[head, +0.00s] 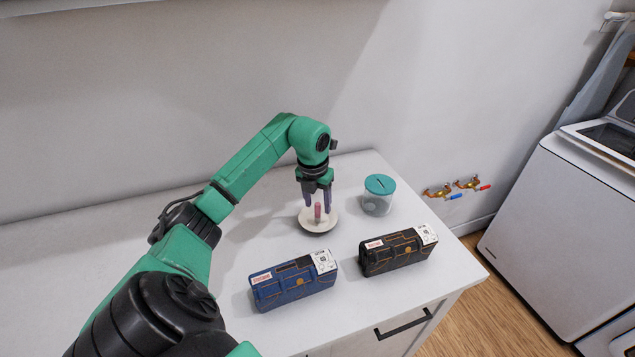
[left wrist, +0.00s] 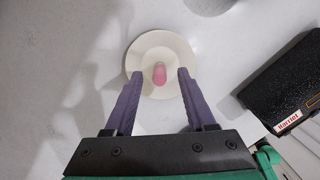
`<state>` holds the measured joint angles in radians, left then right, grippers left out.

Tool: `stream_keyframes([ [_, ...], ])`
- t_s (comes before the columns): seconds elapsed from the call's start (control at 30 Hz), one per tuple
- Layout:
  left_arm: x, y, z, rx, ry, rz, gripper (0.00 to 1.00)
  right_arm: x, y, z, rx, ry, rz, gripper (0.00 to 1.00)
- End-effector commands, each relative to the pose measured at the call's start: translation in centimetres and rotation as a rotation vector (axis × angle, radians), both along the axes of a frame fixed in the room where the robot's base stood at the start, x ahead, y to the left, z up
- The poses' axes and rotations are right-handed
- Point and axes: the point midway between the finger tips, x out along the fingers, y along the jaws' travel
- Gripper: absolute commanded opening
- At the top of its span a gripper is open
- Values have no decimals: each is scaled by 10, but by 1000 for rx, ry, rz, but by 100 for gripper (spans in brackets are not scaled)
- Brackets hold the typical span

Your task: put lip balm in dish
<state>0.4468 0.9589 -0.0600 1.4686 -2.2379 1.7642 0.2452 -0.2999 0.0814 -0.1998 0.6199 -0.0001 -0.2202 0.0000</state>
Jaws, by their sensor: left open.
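A small pink lip balm (head: 317,212) stands in the shallow white dish (head: 327,228) on the countertop. In the left wrist view the lip balm (left wrist: 159,73) shows inside the dish (left wrist: 148,42), a little below its middle. My left gripper (head: 317,206) is over the dish with its purple fingers pointing down. In the left wrist view its fingers (left wrist: 156,77) are apart, one on each side of the lip balm, with gaps between. I cannot tell whether the lip balm rests on the dish's bottom. My right gripper is not in view.
A clear jar with a teal slotted lid (head: 379,196) stands right of the dish. A blue jeans-like case (head: 292,283) and a black one (head: 396,251) lie in front. The counter's left part is clear. A white washer (head: 565,225) stands beyond the counter's right edge.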

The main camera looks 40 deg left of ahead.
Motion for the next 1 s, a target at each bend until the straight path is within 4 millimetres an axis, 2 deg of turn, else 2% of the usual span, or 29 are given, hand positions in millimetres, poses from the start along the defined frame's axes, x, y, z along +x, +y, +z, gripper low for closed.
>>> stream_keyframes([
  [0.1, 0, 1, 28, 3, -1, 1, 56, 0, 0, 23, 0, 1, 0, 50],
  [0.33, 0, 1, 69, 2, -1, 0, 56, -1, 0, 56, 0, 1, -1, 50],
  [1.0, 0, 0, 67, 0, 0, 0, 56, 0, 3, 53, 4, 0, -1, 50],
])
